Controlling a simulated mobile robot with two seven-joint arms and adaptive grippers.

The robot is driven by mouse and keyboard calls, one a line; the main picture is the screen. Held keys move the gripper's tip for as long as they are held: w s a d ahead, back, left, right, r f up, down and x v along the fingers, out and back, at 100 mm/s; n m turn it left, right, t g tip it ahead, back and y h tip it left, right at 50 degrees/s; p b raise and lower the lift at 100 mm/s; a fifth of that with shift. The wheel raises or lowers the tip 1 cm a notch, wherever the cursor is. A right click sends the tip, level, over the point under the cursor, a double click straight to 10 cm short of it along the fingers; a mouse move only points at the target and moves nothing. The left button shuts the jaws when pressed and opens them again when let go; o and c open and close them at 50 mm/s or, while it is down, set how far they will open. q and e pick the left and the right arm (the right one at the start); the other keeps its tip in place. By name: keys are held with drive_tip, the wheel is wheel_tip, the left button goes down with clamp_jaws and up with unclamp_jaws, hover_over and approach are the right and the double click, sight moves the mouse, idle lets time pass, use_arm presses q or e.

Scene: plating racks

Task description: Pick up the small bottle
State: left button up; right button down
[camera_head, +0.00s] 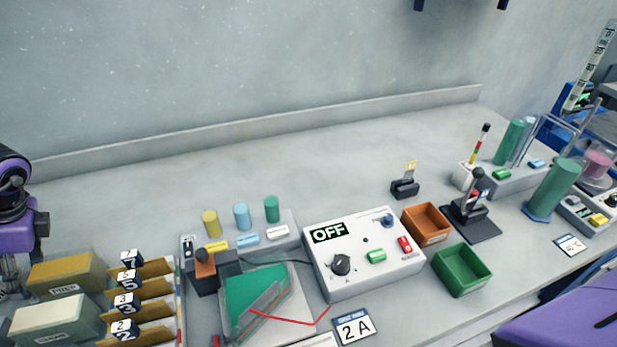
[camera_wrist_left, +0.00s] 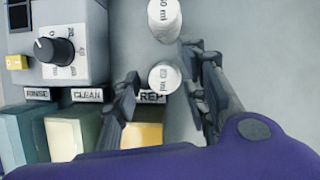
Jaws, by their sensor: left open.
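Two bottles with white round tops show from above in the left wrist view. The nearer one (camera_wrist_left: 165,78) has a blurred volume marking ending in "ml" and looks slightly smaller. The other (camera_wrist_left: 164,18) stands just beyond it, cut by the top edge. My left gripper (camera_wrist_left: 161,72) is open, with one dark finger on each side of the nearer bottle. I cannot tell whether either finger touches it. In the head view my left gripper (camera_head: 12,280) is at the far left edge, partly cut off. No such bottle shows there. My right gripper is not visible.
Labelled boxes (camera_wrist_left: 62,140) and a grey dial unit (camera_wrist_left: 68,42) stand left of the gripper in the wrist view. In the head view, a white control box marked OFF (camera_head: 360,285), an orange bin (camera_head: 427,238) and a green bin (camera_head: 462,290) occupy the front.

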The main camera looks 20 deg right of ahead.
use_arm(q)
clamp_jaws()
drive_tip(key=shift+r, duration=0.1)
